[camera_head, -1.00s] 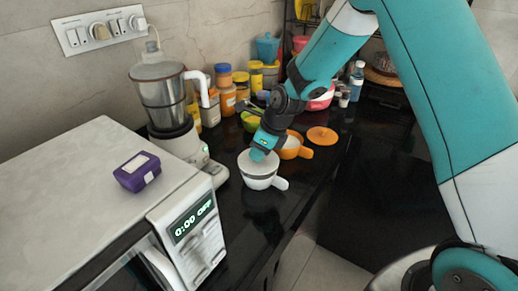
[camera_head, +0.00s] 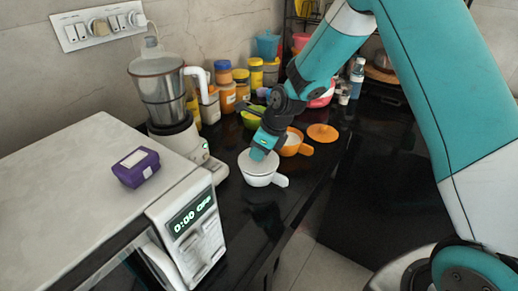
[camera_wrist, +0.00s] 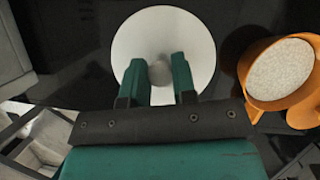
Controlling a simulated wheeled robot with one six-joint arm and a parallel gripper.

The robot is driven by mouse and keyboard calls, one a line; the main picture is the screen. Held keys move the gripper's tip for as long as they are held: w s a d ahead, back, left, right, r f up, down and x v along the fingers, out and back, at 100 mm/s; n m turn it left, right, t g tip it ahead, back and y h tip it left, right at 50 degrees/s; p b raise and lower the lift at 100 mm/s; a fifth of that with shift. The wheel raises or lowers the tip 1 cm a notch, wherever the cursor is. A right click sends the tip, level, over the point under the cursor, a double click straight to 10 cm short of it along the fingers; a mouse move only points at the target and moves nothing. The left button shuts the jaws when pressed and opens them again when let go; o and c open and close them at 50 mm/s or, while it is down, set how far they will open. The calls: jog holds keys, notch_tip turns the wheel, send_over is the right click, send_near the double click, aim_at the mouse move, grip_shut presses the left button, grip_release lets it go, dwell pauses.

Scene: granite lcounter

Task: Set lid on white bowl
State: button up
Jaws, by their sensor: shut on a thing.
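The white bowl (camera_head: 262,180) with a side handle stands on the black counter near its front edge. The round white lid (camera_head: 249,164) lies level over the bowl's top and appears to touch the rim. My gripper (camera_head: 260,153) is above the lid, tilted down. In the wrist view the lid (camera_wrist: 135,37) is a pale disc with a grey knob (camera_wrist: 159,72), and my gripper's fingers (camera_wrist: 158,80) are shut on the knob. The lid hides the bowl in the wrist view.
An orange bowl (camera_head: 290,150) with a handle stands close behind the white bowl; an orange lid (camera_head: 322,133) lies beyond it. The mixer grinder (camera_head: 165,100) and microwave (camera_head: 100,190) stand to the left. A green bowl (camera_head: 251,121) and jars are behind.

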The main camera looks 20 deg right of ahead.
jog(key=shift+f, duration=0.45)
jog(key=o, duration=1)
jog(key=shift+c, duration=0.2)
